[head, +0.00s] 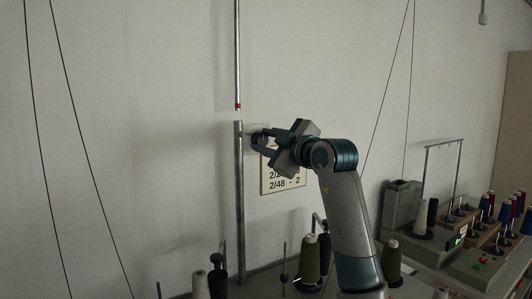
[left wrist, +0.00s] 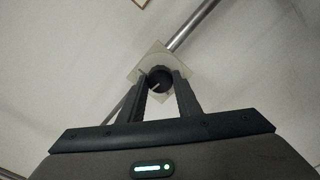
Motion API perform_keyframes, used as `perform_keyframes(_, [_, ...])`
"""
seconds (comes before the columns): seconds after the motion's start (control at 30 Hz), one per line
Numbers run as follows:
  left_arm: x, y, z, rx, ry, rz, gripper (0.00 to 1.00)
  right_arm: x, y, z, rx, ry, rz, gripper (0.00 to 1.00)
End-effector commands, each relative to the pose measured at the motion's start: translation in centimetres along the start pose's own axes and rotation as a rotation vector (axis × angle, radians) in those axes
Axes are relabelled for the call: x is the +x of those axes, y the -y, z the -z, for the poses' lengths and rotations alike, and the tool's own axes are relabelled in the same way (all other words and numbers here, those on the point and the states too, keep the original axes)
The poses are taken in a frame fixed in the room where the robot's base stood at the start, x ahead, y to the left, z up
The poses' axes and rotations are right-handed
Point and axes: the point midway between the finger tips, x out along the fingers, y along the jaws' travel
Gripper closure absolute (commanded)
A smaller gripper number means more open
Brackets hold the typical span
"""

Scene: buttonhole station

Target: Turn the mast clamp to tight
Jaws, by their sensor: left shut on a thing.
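The mast stands against the wall as a grey lower tube (head: 240,200), with a thinner bright rod (head: 237,50) above it that ends in a red band (head: 237,106). The mast clamp shows in the left wrist view as a dark round knob (left wrist: 160,76) on a pale square plate (left wrist: 147,64), beside the metal tube (left wrist: 192,25). A pale line marks the knob's face; I cannot read its setting. My left gripper (head: 257,140) is at the tube's upper end, its two fingers (left wrist: 160,84) shut on the knob, one on each side. The fingers partly hide it.
A sign (head: 283,176) with numbers hangs on the wall behind my left arm. Below stand thread cones, among them an olive one (head: 310,262) and a white one (head: 200,285). A spool rack with blue and red spools (head: 490,205) is at the right. Thin cables hang along the wall.

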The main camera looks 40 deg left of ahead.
Motion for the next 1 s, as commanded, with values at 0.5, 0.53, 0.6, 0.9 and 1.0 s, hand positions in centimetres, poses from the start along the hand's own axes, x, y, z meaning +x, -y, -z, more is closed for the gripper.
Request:
perform_keyframes(0.5, [0.0,0.1,0.0,-0.439,0.006,-0.005,0.92,1.2,1.8,12.7,0.008,-0.292,0.021,0.83])
perform_keyframes(0.53, [0.0,0.1,0.0,-0.466,0.006,-0.005,0.92,1.4,1.7,12.4,0.009,-0.278,0.019,0.83])
perform_keyframes(0.6, [0.0,0.1,0.0,-0.530,0.007,-0.005,0.92,1.7,1.3,11.9,0.012,-0.246,0.015,0.83])
perform_keyframes(0.9, [0.0,0.0,0.1,-0.814,0.011,-0.006,0.92,2.4,0.1,10.2,0.020,-0.143,0.002,0.83])
perform_keyframes(1.0, [0.0,-0.1,0.1,-0.904,0.013,-0.006,0.92,2.5,-0.1,9.8,0.022,-0.118,-0.001,0.83])
